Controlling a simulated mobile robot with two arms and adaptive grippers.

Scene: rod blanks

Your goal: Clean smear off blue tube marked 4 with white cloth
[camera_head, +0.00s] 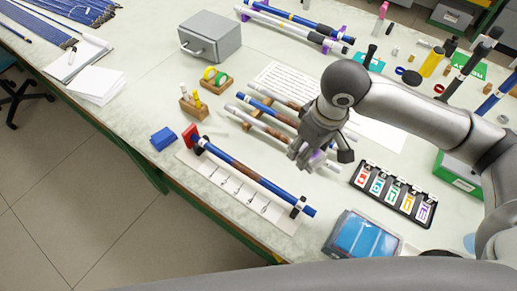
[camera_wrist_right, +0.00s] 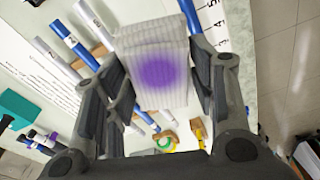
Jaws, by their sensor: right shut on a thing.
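My right gripper (camera_head: 320,150) is shut on a white cloth (camera_wrist_right: 154,88) with a purple spot on its face, above the work table. A little of the cloth also shows below the fingers in the head view. A blue tube (camera_head: 270,182) with a brownish patch at its middle lies across a white ruled board (camera_head: 233,187) at the front left of the gripper. Another blue tube (camera_head: 262,104) lies between white tubes on wooden rests beside the gripper; it also shows in the right wrist view (camera_wrist_right: 70,40). I cannot read a 4 on either blue tube. My left gripper is not in view.
A grey metal box (camera_head: 210,37) stands at the back left. A black tray of numbered cards (camera_head: 394,191) and a blue-topped box (camera_head: 362,237) lie at the right front. More tubes lie on purple rests (camera_head: 290,25) at the back.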

